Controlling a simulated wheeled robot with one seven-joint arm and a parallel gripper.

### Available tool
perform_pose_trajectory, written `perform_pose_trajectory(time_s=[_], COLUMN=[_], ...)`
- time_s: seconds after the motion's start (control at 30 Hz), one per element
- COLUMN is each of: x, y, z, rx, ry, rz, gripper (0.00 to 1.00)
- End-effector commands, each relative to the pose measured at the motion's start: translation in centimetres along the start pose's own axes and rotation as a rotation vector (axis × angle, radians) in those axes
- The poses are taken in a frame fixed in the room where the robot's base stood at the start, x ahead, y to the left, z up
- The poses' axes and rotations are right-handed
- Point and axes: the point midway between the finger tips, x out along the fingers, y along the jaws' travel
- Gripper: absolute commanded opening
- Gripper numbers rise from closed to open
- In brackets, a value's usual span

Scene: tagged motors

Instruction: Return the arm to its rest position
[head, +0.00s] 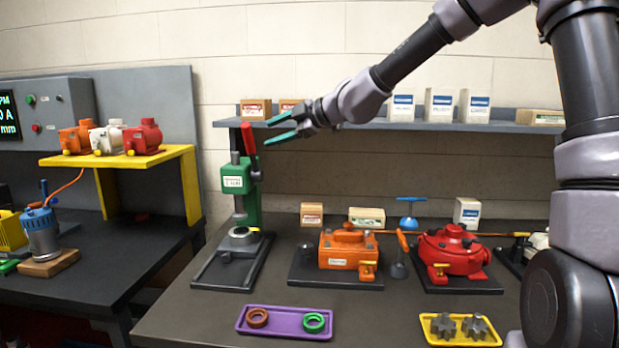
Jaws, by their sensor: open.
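My arm reaches in from the upper right in the head view. My gripper (277,127) is open and empty, its two green-tipped fingers spread and pointing left. It is high above the bench, in front of the wall shelf and just right of the green press's red lever. Whether the lower finger touches anything behind it I cannot tell; it appears clear. The green press (237,180) stands upright on the bench below and left of my gripper.
The dark bench (400,318) holds an orange housing (345,247), a red housing (455,249), a purple tray (284,330) with two rings and a yellow tray (431,340) with gears. Boxes line the wall shelf (360,125). Three motors stand on a yellow stand (185,155) at left.

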Motion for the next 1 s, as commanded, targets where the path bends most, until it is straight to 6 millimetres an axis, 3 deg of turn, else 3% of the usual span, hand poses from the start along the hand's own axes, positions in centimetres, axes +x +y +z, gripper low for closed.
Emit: perform_pose_trajectory(time_s=[0.1, 0.37, 0.67, 0.87, 0.9, 1.0], x=[-2.5, -9.4, -20.1, -28.2, -29.9, -34.0], y=[-1.3, -3.9, -6.7, -9.1, -9.7, -11.2], z=[-0.1, 0.5, 1.4, 2.0, 2.1, 2.3], rx=[-0.46, -1.436, -2.422, -2.966, 2.894, 2.599], ry=[-0.036, -0.046, 0.105, 0.368, -0.417, -0.524], rz=[-0.058, -0.256, -0.597, -0.876, 0.884, 0.855], gripper=[0.63, 0.63, 0.63, 0.63, 0.63, 0.63])
